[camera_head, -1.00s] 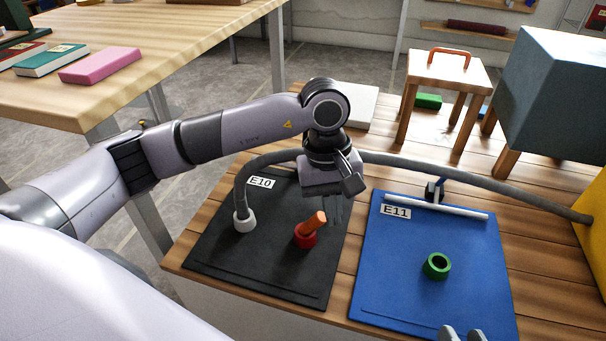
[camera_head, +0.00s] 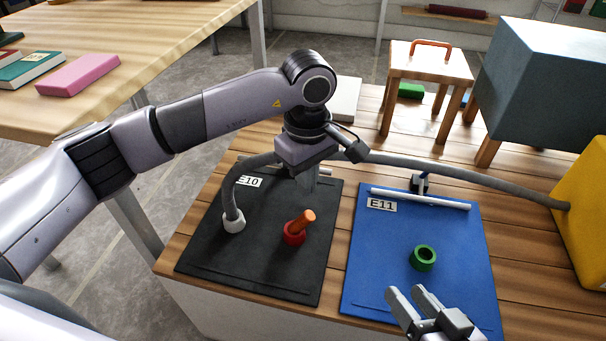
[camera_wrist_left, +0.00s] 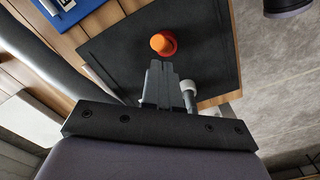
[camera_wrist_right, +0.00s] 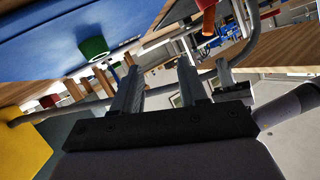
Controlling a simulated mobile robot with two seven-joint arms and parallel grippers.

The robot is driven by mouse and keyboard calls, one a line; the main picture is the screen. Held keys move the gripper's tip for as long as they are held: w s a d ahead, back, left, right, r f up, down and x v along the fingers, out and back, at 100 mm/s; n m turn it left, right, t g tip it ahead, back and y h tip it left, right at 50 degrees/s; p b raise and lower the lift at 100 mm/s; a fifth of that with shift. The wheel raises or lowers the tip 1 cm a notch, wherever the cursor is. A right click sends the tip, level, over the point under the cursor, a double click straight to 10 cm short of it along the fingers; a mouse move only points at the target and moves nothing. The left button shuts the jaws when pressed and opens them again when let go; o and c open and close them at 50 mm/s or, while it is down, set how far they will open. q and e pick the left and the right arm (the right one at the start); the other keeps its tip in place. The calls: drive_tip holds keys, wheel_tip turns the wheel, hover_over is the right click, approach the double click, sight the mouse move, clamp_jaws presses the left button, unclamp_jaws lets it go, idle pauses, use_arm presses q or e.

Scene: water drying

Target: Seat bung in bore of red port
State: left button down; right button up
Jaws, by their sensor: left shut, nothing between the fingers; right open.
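The orange bung (camera_head: 303,221) stands tilted at the red port (camera_head: 294,237) on the black mat, its upper end leaning right in the head view. How deep it sits in the bore I cannot tell. The left wrist view shows the bung (camera_wrist_left: 160,42) nearly end-on, with the red port's rim (camera_wrist_left: 173,44) around and beside it. My left gripper (camera_head: 312,186) is shut and empty, behind and above the bung, apart from it; its closed fingers (camera_wrist_left: 160,68) point toward it. My right gripper (camera_head: 413,296) is open and empty over the blue mat's front edge.
A grey hose (camera_head: 400,164) runs from a white port (camera_head: 234,222) behind my left gripper to a yellow block (camera_head: 585,215). A green port (camera_head: 423,258) stands on the blue mat (camera_head: 375,260). A white rod (camera_head: 420,200) lies at that mat's back. The black mat's front (camera_head: 250,280) is clear.

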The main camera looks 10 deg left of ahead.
sight(306, 213)
use_arm(q)
wheel_tip(306, 213, down, 4)
drive_tip(key=shift+f+b, duration=0.1)
drive_tip(key=shift+b, duration=1.15)
drive_tip(key=shift+f+b, duration=0.45)
drive_tip(key=shift+f, duration=0.2)
use_arm(e)
drive_tip(key=shift+d+f+t, duration=0.2)
drive_tip(key=shift+d+t, duration=0.15)
drive_tip(key=shift+t, duration=0.15)
use_arm(q)
drive_tip(key=shift+s+f+b, duration=0.1)
drive_tip(key=shift+f+b, duration=0.25)
drive_tip(key=shift+f, duration=0.15)
use_arm(e)
drive_tip(key=shift+s+f, duration=0.1)
drive_tip(key=shift+f, duration=0.25)
